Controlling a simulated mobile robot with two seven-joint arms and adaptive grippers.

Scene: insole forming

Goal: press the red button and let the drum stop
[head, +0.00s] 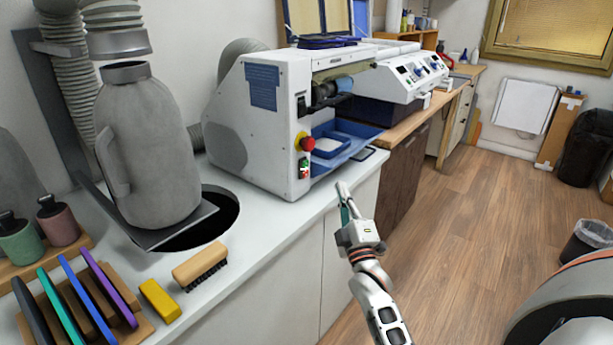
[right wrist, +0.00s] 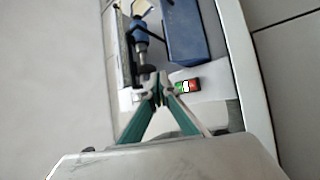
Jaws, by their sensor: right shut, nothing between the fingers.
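The red button (head: 308,143) sits on a yellow collar on the front end of the white machine (head: 262,120). A green-and-red switch (head: 304,168) is just below it and also shows in the right wrist view (right wrist: 187,86). A dark and blue drum (head: 328,90) sits in the machine's upper opening; I cannot tell whether it turns. My right gripper (head: 342,187) is shut and empty, in front of the machine, to the right of and lower than the button. In the right wrist view its green fingers (right wrist: 162,88) meet beside the switch; I cannot make out the button there. My left gripper is out of view.
A blue tray (head: 345,150) is under the drum. A grey jug-shaped form (head: 150,150) stands left of the machine, by a dark round hole. A brush (head: 200,265) and a yellow block (head: 160,300) lie on the white counter. Open wooden floor (head: 450,230) is at right.

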